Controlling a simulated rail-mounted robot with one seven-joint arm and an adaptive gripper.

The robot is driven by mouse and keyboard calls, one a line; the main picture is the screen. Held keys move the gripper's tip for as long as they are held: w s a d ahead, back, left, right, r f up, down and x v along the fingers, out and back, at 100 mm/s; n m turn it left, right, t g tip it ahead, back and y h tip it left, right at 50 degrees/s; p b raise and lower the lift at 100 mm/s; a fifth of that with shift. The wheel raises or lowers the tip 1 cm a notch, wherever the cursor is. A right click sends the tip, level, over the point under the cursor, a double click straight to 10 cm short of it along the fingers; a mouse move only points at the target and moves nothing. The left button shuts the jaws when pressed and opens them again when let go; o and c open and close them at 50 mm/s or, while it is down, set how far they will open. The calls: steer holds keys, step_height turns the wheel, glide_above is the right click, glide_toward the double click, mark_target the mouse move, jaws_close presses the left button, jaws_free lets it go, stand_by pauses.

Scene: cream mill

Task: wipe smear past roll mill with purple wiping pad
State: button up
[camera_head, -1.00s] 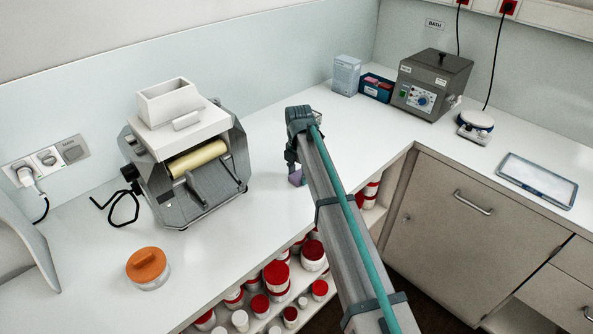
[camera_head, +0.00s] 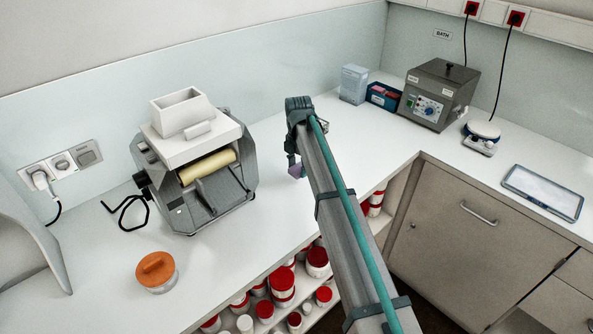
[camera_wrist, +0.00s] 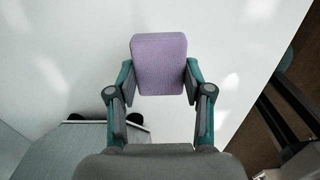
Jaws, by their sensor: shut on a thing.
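My gripper (camera_wrist: 159,88) is shut on the purple wiping pad (camera_wrist: 158,58), with one finger on each side of it. In the head view the pad (camera_head: 296,171) shows as a small purple patch below my gripper (camera_head: 293,158), above or near the white counter; I cannot tell if it touches. The roll mill (camera_head: 197,165), grey with a white hopper and a cream roller, stands on the counter left of my gripper. Part of it shows at the lower left in the wrist view (camera_wrist: 70,150). I cannot make out a smear; my arm hides part of the counter beyond.
An orange-lidded jar (camera_head: 157,272) stands in front of the mill. A water bath (camera_head: 438,93), a blue box (camera_head: 384,96), a round-topped device (camera_head: 482,136) and a tray (camera_head: 543,192) stand to the right. Red-lidded jars (camera_head: 282,283) fill the shelf below the counter edge.

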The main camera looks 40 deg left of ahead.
steer(key=shift+r+p, duration=0.6)
steer(key=shift+r, duration=1.05)
steer(key=shift+d, duration=0.1)
